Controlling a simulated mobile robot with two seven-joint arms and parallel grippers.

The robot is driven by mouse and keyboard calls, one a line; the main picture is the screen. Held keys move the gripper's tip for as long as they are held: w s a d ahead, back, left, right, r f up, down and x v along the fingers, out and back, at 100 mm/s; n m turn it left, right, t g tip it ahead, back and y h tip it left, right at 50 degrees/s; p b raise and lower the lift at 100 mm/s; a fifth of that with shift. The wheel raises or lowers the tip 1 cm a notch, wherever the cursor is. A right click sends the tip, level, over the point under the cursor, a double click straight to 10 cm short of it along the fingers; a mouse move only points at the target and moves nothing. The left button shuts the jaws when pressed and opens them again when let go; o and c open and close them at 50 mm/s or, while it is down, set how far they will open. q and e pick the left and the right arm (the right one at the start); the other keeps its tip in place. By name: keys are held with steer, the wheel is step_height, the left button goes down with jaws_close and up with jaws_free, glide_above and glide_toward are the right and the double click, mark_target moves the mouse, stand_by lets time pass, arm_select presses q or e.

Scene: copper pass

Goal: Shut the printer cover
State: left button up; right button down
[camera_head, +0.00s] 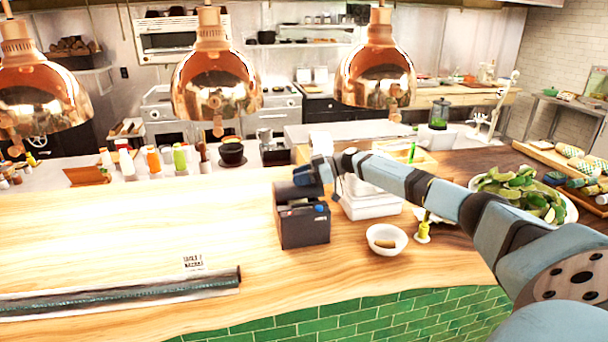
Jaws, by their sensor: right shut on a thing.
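The printer (304,228) is a small dark box near the middle of the wooden counter. Its dark cover (291,192) shows at the top of the box and looks raised at the back; its exact angle is hard to tell. My right arm reaches in from the right, and my right gripper (308,174) is at the upper right edge of the cover, shut on it. The fingertips are small and partly merge with the dark cover. My left gripper is out of view.
A white bowl (386,240) and a yellow bottle (423,232) are near the front edge. A long film roll (120,293) lies at left. Copper lamps (217,85) hang above.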

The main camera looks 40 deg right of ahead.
mark_target(302, 188)
steer(key=shift+s+a+f+n, duration=0.2)
steer(key=shift+s+f+n, duration=0.1)
steer(key=shift+s+f, duration=0.05)
steer(key=shift+s+a+f+n+t, duration=0.35)
steer(key=shift+s+f+n+t, duration=0.25)
steer(key=shift+f+n, duration=0.15)
steer(key=c, duration=0.9)
jaws_free()
steer(key=shift+o, duration=0.2)
step_height(302, 188, up, 20)
steer(key=b, duration=0.1)
steer(key=shift+b, duration=0.35)
